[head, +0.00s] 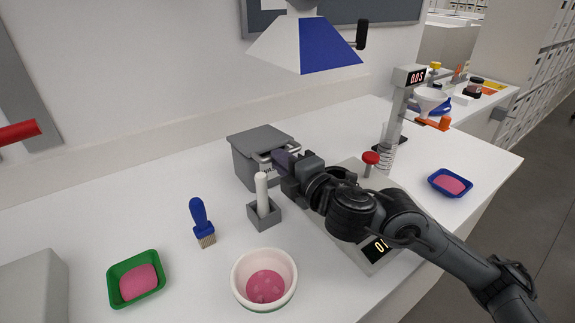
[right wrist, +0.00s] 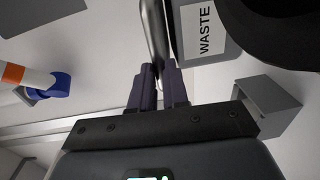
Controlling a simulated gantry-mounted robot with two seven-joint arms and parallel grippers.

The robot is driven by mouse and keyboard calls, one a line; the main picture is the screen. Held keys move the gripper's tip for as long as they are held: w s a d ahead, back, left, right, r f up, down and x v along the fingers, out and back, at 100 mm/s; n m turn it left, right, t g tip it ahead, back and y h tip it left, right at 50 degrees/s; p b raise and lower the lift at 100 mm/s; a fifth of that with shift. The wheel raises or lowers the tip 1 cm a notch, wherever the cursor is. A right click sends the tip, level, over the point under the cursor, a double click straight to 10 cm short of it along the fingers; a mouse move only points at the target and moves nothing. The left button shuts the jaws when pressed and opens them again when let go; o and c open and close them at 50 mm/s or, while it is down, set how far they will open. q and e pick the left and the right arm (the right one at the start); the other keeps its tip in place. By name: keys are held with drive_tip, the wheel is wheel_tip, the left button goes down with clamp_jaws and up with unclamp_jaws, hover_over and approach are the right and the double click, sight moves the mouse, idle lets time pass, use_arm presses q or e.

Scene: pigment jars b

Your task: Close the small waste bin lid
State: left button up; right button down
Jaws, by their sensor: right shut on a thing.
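My right gripper (head: 270,157) is at the bin's upper front. In the right wrist view the fingers (right wrist: 158,85) are shut on a shiny metal handle (right wrist: 154,30). The WASTE label (right wrist: 204,30) shows close beside it. My left gripper is not in view.
A grey holder (head: 264,219) with a white pestle stands just in front of the bin. A blue brush (head: 199,215), a pink-filled bowl (head: 238,281) and a green tray (head: 115,288) lie nearer. A scale (head: 388,264) is under my right arm. The back-left table is clear.

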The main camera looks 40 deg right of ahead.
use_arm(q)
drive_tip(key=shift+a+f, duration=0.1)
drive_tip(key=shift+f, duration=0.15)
use_arm(e)
drive_tip(key=shift+f, duration=0.25)
drive_tip(key=c, duration=1.1)
unclamp_jaws()
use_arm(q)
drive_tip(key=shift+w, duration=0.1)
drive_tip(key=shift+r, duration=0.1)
use_arm(e)
drive_tip(key=shift+r, duration=0.1)
